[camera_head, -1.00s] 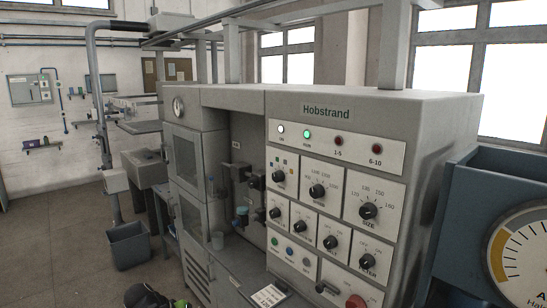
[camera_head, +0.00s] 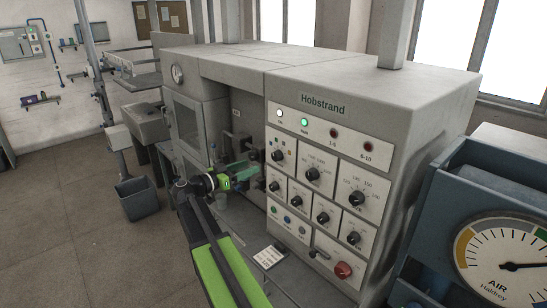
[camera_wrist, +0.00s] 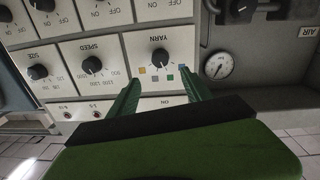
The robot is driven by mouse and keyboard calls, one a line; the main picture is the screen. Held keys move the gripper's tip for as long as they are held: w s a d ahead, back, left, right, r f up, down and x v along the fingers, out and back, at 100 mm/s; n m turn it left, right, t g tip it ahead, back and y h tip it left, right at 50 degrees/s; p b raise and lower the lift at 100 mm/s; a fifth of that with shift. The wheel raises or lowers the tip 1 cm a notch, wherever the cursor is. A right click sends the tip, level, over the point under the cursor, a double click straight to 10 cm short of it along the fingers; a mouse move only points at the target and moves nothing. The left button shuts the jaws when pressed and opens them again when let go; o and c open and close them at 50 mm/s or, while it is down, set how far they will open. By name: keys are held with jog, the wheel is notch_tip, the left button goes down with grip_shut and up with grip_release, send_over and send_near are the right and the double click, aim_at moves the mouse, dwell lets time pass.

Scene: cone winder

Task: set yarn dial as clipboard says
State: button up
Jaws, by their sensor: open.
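The yarn dial (camera_wrist: 160,60) is a black round knob on a white panel labelled YARN, seen upside down in the wrist view. In the head view the yarn dial (camera_head: 277,156) is the upper left knob, just beyond my gripper (camera_head: 256,169). In the wrist view my gripper (camera_wrist: 162,80) is open and empty, its green fingers either side of the squares, short of the knob. A white card (camera_head: 270,256), perhaps the clipboard, lies on the ledge; its writing is unreadable.
Beside it are the speed dial (camera_wrist: 92,65) and size dial (camera_wrist: 38,72). A small gauge (camera_wrist: 218,66) and dark fittings sit near the yarn panel. A red knob (camera_head: 343,270) is low on the machine. A blue cabinet with an air gauge (camera_head: 508,262) stands at right.

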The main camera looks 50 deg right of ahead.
aim_at(274, 157)
jog(key=d, duration=0.3)
jog(key=s+d, duration=0.1)
jog(key=d, duration=0.7)
jog(key=shift+s+d, duration=0.1)
jog(key=shift+s, duration=0.1)
